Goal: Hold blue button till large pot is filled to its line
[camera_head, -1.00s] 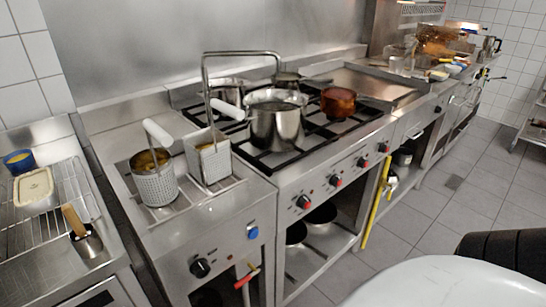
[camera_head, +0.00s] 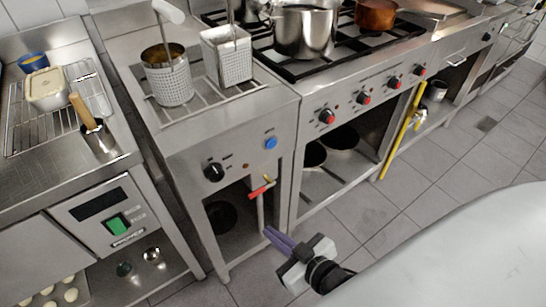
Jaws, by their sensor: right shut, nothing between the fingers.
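The blue button (camera_head: 271,143) sits on the front panel of the steel unit, right of a black knob. The large pot (camera_head: 305,32) is a steel pot on the black stove grate at the top; its inside and any fill line are hard to make out. My right gripper (camera_head: 268,232) has purple fingers, shut and empty. It is in front of the unit, below the blue button and apart from it in the picture. My left gripper is not in view.
A red-handled valve (camera_head: 260,188) hangs below the panel near my right gripper. Perforated baskets (camera_head: 169,82) stand on the unit. A copper pot (camera_head: 375,15) is on the stove. A yellow pipe (camera_head: 400,130) runs down by the stove. Grey floor (camera_head: 360,215) lies open.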

